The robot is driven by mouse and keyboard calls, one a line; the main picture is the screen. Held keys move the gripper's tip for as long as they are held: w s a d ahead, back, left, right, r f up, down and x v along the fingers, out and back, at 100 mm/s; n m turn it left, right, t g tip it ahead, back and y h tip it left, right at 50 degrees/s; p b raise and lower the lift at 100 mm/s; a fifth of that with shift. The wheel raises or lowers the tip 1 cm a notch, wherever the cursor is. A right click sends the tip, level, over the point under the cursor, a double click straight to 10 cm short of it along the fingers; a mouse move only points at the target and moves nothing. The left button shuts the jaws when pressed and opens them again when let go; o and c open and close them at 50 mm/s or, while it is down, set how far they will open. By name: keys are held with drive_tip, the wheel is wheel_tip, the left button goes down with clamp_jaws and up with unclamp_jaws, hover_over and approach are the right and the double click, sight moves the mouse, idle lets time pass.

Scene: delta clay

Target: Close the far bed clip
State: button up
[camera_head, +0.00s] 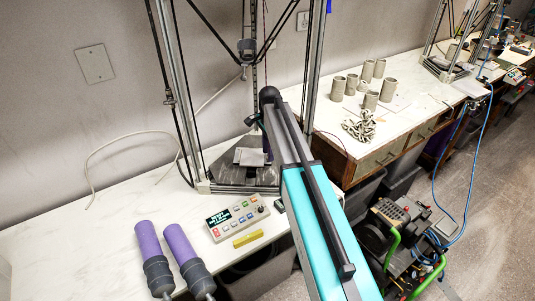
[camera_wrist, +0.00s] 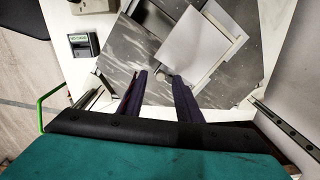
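The printer bed (camera_head: 225,174) is a dark streaked base carrying a pale square plate (camera_head: 250,157). In the wrist view the streaked base (camera_wrist: 133,47) and the pale plate (camera_wrist: 185,40) fill the upper middle. Small grey fittings, perhaps the bed clips, show at two plate edges: one (camera_wrist: 161,76) between my fingers, another (camera_wrist: 236,40) at the right corner. I cannot tell which is the far clip or whether either is closed. My gripper (camera_wrist: 158,74) has two dark purple fingers apart, with their tips over the near plate edge. My arm hides most of the gripper in the head view.
Printer frame posts (camera_head: 312,80) stand around the bed. A control panel (camera_head: 237,217), a yellow block (camera_head: 248,239) and two purple-handled tools (camera_head: 180,245) lie on the white bench. A small card reader (camera_wrist: 84,44) sits beside the bed. Clay cups (camera_head: 351,84) stand on the bench behind.

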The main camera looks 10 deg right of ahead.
drive_tip(key=shift+f, duration=1)
clamp_jaws()
